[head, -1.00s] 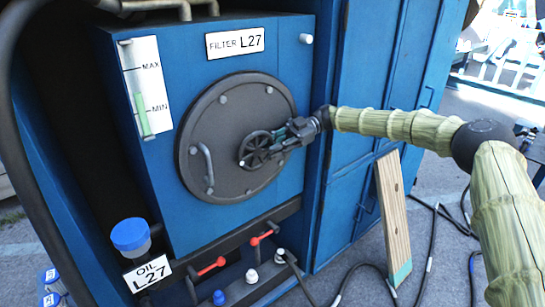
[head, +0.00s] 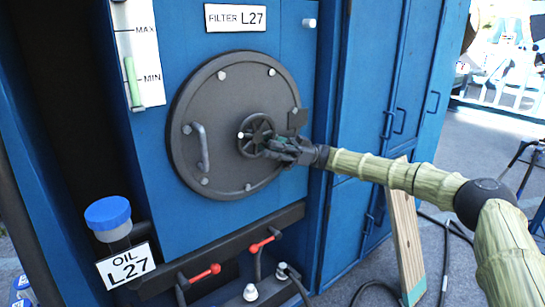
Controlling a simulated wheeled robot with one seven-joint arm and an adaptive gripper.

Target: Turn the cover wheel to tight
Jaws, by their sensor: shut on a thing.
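The round dark grey filter cover (head: 215,105) sits shut against the blue filter housing. It has bolts around its rim and a curved handle (head: 202,147) at its left. The small black spoked cover wheel (head: 254,132) is at the middle of the cover. My gripper (head: 274,147) reaches in from the right and is shut on the wheel's lower right rim. The fingers hide that part of the rim, and their exact hold is hard to make out.
A label reading FILTER L27 (head: 235,18) and a level gauge (head: 143,80) are above. A blue-capped oil container (head: 108,213) and red-handled levers (head: 205,273) are below. A wooden plank (head: 408,240) leans at the right under my arm, with cables on the ground.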

